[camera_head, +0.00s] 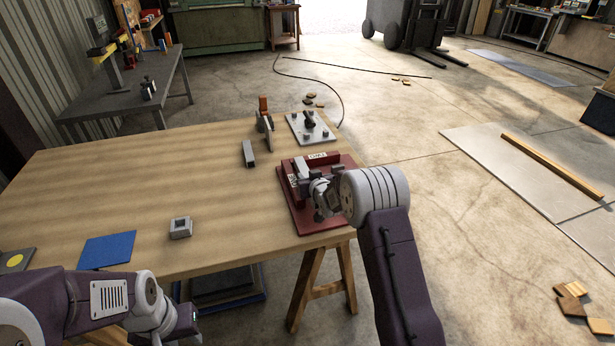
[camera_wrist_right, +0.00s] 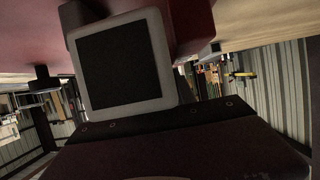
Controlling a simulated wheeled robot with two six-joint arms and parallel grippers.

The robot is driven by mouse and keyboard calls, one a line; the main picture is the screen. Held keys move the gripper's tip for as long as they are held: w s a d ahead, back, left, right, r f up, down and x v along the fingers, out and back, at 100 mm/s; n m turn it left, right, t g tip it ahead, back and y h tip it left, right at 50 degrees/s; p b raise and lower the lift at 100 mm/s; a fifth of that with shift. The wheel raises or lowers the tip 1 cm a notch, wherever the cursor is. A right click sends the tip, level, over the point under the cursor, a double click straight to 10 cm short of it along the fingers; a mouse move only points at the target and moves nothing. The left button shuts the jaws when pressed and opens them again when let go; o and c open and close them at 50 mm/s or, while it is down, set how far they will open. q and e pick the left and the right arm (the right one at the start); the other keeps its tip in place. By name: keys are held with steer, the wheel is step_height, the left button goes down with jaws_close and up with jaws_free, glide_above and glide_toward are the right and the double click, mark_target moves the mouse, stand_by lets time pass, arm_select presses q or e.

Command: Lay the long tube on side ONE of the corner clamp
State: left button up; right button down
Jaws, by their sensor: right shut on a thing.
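The red corner clamp (camera_head: 337,167) sits on its red base plate near the right edge of the table. It carries two small white labels, too small to read surely. My right gripper (camera_head: 322,192) is over the clamp, shut on a pale square tube. In the right wrist view the tube's dark open end (camera_wrist_right: 156,60) faces the camera, with red clamp surface behind it. The arm hides much of the tube in the head view, so I cannot tell whether it touches the clamp. A grey tube (camera_head: 248,154) lies on the table left of the clamp.
A grey plate with a dark knob (camera_head: 310,126) and an upright bracket with an orange part (camera_head: 265,118) stand behind the clamp. A small square block (camera_head: 180,228) and a blue mat (camera_head: 107,251) lie at the front left. The table's middle is clear.

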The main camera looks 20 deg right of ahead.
steer(key=shift+f+b, duration=0.3)
steer(key=shift+f, duration=0.25)
steer(key=c, duration=0.9)
jaws_free()
steer(key=shift+f, duration=0.1)
steer(key=shift+c, duration=0.2)
steer(key=shift+s, duration=0.1)
